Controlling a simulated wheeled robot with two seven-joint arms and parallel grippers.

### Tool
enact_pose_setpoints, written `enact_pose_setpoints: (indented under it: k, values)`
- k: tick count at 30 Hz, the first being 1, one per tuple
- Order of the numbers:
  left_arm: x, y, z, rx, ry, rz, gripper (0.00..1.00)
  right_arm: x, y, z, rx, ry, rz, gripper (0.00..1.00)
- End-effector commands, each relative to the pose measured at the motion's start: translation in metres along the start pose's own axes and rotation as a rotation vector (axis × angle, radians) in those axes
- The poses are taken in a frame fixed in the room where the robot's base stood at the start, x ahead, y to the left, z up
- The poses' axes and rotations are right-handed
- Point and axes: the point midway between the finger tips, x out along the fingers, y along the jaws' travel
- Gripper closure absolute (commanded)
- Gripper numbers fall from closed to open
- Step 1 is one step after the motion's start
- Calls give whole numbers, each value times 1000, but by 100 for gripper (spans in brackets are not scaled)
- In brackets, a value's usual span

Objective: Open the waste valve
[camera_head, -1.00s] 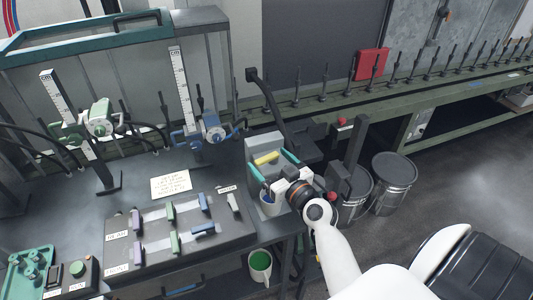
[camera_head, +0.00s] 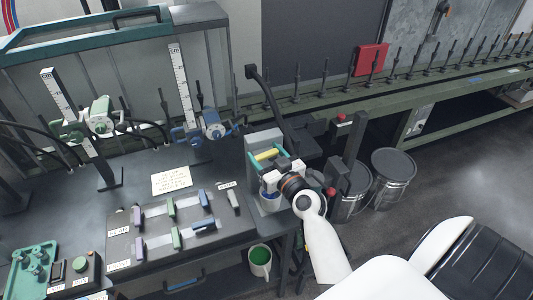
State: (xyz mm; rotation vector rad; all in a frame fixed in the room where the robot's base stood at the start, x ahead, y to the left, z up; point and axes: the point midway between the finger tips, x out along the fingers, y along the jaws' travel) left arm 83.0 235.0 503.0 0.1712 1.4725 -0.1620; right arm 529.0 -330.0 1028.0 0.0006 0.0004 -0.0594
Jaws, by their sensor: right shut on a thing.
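A yellow bar-shaped handle (camera_head: 266,155) sits at a grey box (camera_head: 262,140) right of the bench; I take it to be the waste valve, though no label on it is readable. My right gripper (camera_head: 268,157) reaches in from the lower right. Its two teal fingers are at either end of the yellow bar and appear shut on it. The wrist hides part of the box and what lies behind it. My left gripper is not in view.
A panel with coloured levers (camera_head: 173,240) is to the left. A mug with green inside (camera_head: 259,260) sits lower down. Dark drums (camera_head: 393,172) stand on the floor at right.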

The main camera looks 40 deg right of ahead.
Motion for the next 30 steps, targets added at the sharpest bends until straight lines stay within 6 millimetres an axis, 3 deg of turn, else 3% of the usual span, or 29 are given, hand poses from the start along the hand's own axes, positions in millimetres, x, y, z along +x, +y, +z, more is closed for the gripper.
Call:
enact_pose_setpoints:
  k: [7, 19, 20, 23, 30]
  values:
    - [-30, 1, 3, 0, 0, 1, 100, 3, 0, 4, 4, 2, -156, 57]
    - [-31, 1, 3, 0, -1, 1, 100, 4, 0, 2, -1, -4, -193, 57]
    - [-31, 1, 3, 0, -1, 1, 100, 4, 0, 2, -1, -4, -193, 31]
    - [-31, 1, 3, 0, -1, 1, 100, 4, 0, 1, -1, -3, -193, 15]
    - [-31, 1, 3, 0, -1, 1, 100, 4, 0, 1, -1, -2, -192, 13]
